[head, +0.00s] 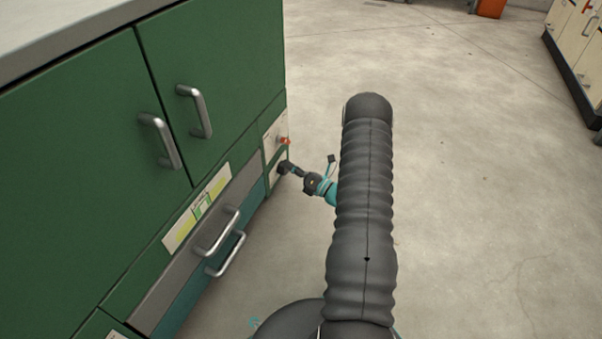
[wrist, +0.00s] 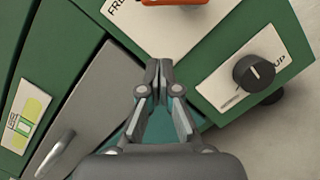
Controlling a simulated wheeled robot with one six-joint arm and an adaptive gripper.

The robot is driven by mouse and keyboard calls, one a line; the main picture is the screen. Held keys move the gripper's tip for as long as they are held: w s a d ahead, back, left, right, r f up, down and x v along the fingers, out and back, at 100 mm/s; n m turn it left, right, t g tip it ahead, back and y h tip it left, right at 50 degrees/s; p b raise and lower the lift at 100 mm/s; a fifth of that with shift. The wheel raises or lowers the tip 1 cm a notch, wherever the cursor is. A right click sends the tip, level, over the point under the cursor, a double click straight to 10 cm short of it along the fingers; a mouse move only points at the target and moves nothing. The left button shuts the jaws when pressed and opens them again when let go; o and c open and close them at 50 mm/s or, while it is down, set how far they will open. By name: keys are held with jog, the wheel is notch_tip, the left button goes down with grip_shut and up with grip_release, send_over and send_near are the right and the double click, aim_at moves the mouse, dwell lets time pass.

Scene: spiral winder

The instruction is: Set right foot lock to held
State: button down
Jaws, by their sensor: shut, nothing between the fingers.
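An orange-red part (wrist: 178,2) sits on a white plate (wrist: 150,22) whose label starts "FR"; the rest is cut off by the top edge of the wrist view. It shows small and red in the head view (head: 285,141), low on the green cabinet's end. I cannot read its setting, and I take it for the foot lock. My gripper (wrist: 159,68) is shut and empty, its fingertips below the orange-red part in the wrist view and apart from it. It also shows in the head view (head: 285,168), beside the cabinet's lower end.
A black round knob (wrist: 253,72) on a plate marked "UP" is right of my fingers. Left are a grey drawer front (wrist: 100,95) with a metal handle (wrist: 54,154) and a green-yellow label (wrist: 27,122). Open concrete floor (head: 470,180) lies right of the green cabinet (head: 80,150).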

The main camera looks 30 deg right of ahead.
aim_at(286, 141)
jog(key=shift+w+d+r, duration=0.25)
jog(key=shift+w+r, duration=0.6)
jog(key=shift+w, duration=0.15)
jog(key=shift+w+d+r, duration=0.25)
jog(key=shift+w+r, duration=0.55)
jog(key=shift+w, duration=0.2)
jog(key=shift+d+r, duration=0.1)
jog(key=shift+d, duration=0.05)
jog(key=shift+m, duration=0.4)
